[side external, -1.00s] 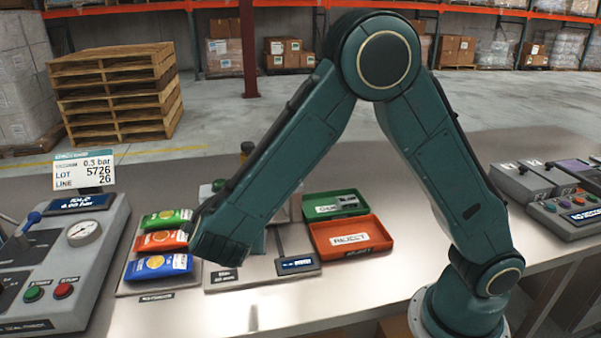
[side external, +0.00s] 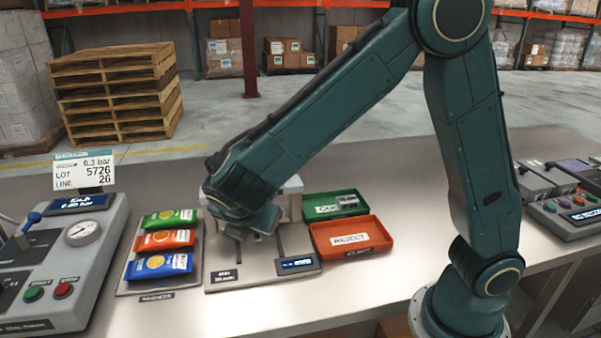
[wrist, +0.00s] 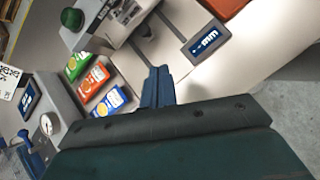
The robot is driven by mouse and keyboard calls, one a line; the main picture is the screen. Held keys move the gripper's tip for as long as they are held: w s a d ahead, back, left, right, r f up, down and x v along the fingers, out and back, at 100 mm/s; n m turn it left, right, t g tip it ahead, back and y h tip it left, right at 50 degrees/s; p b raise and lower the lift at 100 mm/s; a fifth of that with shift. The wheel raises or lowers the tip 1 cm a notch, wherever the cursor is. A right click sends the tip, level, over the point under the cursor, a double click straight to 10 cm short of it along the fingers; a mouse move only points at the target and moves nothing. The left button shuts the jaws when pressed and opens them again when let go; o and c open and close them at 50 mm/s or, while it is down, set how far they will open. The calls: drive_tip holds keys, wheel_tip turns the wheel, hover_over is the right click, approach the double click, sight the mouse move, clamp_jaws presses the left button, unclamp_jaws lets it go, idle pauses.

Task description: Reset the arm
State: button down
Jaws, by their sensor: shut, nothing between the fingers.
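My gripper shows in the wrist view (wrist: 157,88) with its two blue fingers together and nothing between them. The gripper is apart from the packets and the trays.
Green (side external: 170,218), orange (side external: 164,240) and blue (side external: 158,265) packets lie on a plate at left. Green (side external: 336,204) and red-orange (side external: 350,237) trays stand to the right. A grey machine with a gauge (side external: 83,232) is at far left. The front counter strip is clear.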

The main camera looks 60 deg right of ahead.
drive_tip(key=s+d+r+m+y, duration=0.4)
drive_tip(key=s+d+r+m, duration=0.35)
drive_tip(key=m, duration=0.25)
drive_tip(key=s+r+m+t+y, duration=0.1)
drive_tip(key=s+m, duration=0.4)
drive_tip(key=s, duration=0.1)
drive_tip(key=s+d+r+m+y, duration=0.1)
drive_tip(key=s+r+m, duration=0.1)
drive_tip(key=s+m, duration=0.3)
drive_tip(key=shift+s+r+t, duration=0.3)
drive_tip(key=shift+s+t, duration=0.1)
drive_tip(key=shift+s, duration=0.6)
